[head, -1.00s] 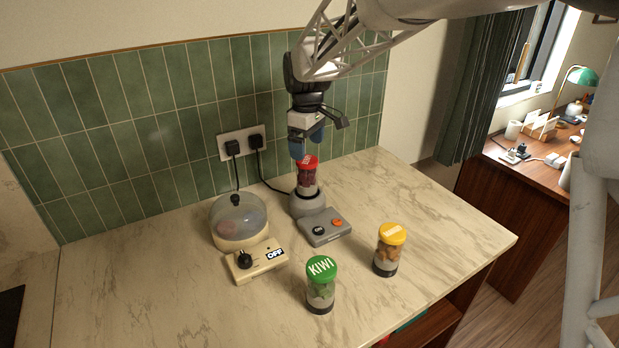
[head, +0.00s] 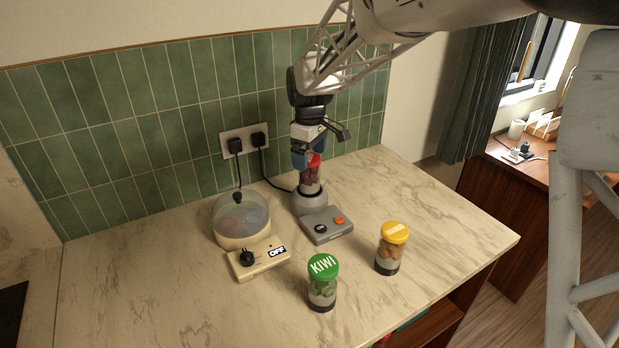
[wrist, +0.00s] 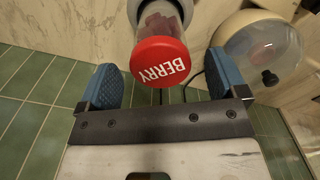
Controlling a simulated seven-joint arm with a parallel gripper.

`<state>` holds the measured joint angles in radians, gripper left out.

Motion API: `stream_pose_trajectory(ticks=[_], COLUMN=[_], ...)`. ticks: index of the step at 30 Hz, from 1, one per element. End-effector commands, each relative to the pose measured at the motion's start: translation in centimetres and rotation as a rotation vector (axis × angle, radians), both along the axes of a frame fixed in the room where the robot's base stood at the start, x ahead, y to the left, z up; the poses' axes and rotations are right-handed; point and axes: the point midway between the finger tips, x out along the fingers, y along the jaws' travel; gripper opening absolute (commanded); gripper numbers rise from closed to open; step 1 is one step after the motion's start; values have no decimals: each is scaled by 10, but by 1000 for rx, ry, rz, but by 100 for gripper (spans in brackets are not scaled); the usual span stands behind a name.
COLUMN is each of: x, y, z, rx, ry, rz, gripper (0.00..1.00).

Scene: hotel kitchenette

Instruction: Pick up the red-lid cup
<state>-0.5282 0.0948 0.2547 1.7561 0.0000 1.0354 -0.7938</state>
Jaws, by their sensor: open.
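The red-lid cup (head: 311,172) stands upright on the grey blender base (head: 309,201) near the tiled wall. In the wrist view its red lid (wrist: 160,61), marked BERRY, faces me, with the clear body holding dark red pieces. My gripper (head: 306,158) is at the cup's upper part, seen from the head view. In the wrist view the two blue finger pads (wrist: 165,86) are open, one on either side of the lid, with a gap to each side. The left pad partly covers the cup's lid in the head view.
A green-lid KIWI cup (head: 322,284) and a yellow-lid cup (head: 391,249) stand in front on the marble counter (head: 440,230). A clear-domed appliance (head: 241,220) with an OFF panel is at left. Black plugs and cords (head: 262,165) are on the wall behind.

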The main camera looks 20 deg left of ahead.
Motion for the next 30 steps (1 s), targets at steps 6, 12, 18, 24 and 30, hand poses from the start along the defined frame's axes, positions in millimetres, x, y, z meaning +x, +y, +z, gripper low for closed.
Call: stream_pose_trajectory(ticks=[6,12,18,24,30], x=[0,0,0,0,0], y=[1,1,1,1,1], z=[-25,-40,-42,-42,-42], rx=[-1,-1,0,0,0], ry=[1,1,0,0,0], rz=[0,0,0,0,0], gripper=[91,91,91,91,90])
